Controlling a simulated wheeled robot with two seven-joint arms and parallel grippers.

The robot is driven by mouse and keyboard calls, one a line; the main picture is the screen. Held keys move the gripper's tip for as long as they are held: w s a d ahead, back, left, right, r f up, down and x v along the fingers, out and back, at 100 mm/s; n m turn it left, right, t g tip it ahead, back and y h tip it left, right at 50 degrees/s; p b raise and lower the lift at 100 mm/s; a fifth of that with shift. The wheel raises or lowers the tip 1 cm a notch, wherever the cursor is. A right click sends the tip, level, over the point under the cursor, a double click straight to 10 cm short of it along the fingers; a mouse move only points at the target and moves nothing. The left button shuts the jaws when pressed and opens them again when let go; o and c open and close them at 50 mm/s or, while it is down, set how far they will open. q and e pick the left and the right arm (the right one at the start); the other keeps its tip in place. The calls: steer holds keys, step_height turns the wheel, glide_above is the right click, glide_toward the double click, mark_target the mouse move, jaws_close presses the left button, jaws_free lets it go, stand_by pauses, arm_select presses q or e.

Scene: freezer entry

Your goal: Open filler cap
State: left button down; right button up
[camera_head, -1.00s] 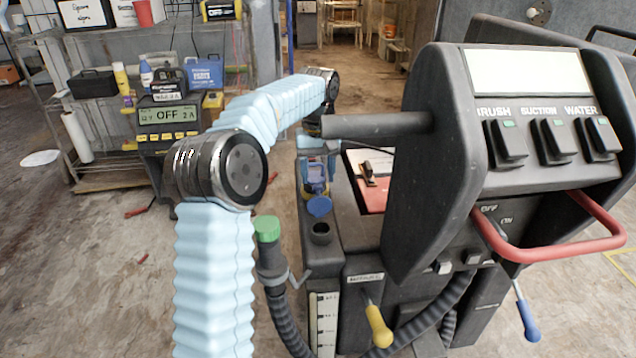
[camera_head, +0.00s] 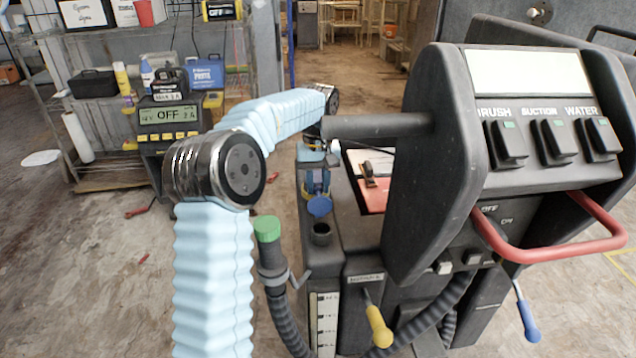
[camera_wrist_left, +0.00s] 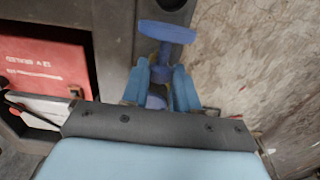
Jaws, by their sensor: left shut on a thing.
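The blue filler cap (camera_head: 319,206) shows as a round disc just behind a dark round opening (camera_head: 321,233) on top of the black machine. In the left wrist view the cap (camera_wrist_left: 166,32) has a wide disc with a narrower blue part running down between the fingers. My left gripper (camera_head: 315,182) is shut on this blue part, and it also shows in the left wrist view (camera_wrist_left: 165,88). I cannot tell whether the cap still touches the machine. My right gripper is not in view.
The machine's black console (camera_head: 530,120) and its grey side bar (camera_head: 375,126) stand close to the right of my left arm. A red battery (camera_head: 374,196) lies right of the cap.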

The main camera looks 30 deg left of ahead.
arm_select(q)
steer(key=shift+w+a+f, duration=0.2)
steer(key=shift+w+a, duration=0.1)
steer(key=shift+w, duration=0.05)
steer(key=c, duration=0.9)
jaws_free()
step_height(320, 180, up, 14)
steer(key=shift+f, duration=0.15)
steer(key=shift+f, duration=0.1)
